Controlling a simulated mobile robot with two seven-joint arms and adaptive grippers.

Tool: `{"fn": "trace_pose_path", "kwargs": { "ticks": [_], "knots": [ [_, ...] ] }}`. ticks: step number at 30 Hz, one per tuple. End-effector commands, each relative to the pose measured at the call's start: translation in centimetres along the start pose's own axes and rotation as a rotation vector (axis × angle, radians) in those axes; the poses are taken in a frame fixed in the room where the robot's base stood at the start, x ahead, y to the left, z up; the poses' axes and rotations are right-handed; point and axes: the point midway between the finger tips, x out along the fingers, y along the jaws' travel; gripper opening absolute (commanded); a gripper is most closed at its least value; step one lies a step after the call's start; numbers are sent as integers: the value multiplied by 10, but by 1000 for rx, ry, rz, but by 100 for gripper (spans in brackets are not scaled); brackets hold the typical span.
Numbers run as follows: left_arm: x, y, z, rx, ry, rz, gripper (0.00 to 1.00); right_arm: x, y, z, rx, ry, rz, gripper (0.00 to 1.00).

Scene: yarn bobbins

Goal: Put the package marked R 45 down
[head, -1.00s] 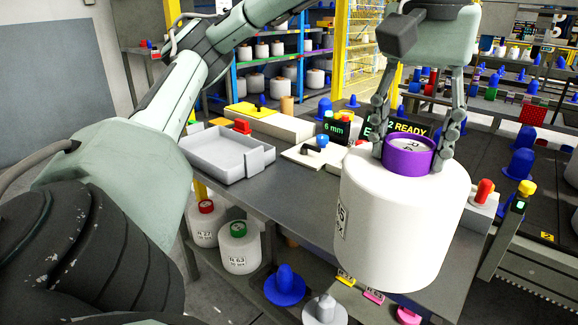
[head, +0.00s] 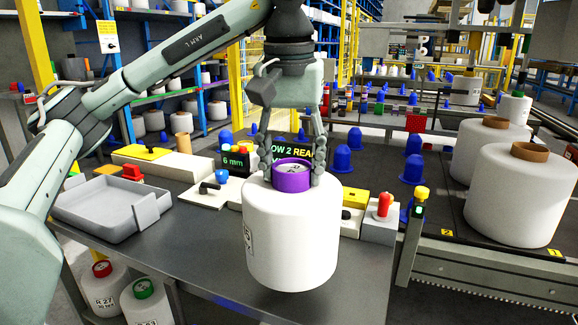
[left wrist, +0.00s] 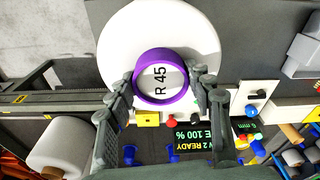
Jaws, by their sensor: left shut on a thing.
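The package marked R 45 (head: 290,240) is a large white bobbin with a purple ring at its top. My left gripper (head: 291,178) is shut on the purple ring from above. The bobbin hangs upright in front of the grey table (head: 205,250), over or near its front edge; I cannot tell whether its base touches anything. In the left wrist view, the label R 45 (left wrist: 160,80) reads clearly inside the purple ring, between the fingers. My right gripper does not show.
A grey tray (head: 75,222) stands at the table's left. Controls, a red button (head: 384,205) and a display (head: 290,150) line the back. Red- and green-capped bobbins stand below the table.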

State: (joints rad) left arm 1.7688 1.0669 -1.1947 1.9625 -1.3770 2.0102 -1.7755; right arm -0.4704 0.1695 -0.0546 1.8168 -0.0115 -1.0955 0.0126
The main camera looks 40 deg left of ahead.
Motion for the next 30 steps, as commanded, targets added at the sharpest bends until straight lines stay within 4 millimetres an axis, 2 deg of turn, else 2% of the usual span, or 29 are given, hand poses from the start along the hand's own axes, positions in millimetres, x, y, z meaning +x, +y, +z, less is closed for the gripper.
{"fn": "trace_pose_path", "kwargs": {
  "ticks": [6,12,24,30],
  "knots": [
    [28,-8,-34,-3,1,3,0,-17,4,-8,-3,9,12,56],
    [37,-11,-49,-1,4,4,0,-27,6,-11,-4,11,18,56],
    [75,-13,-46,-2,5,2,0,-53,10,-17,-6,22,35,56],
    [77,-12,-46,-2,6,4,0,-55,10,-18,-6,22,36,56]
  ]
}}
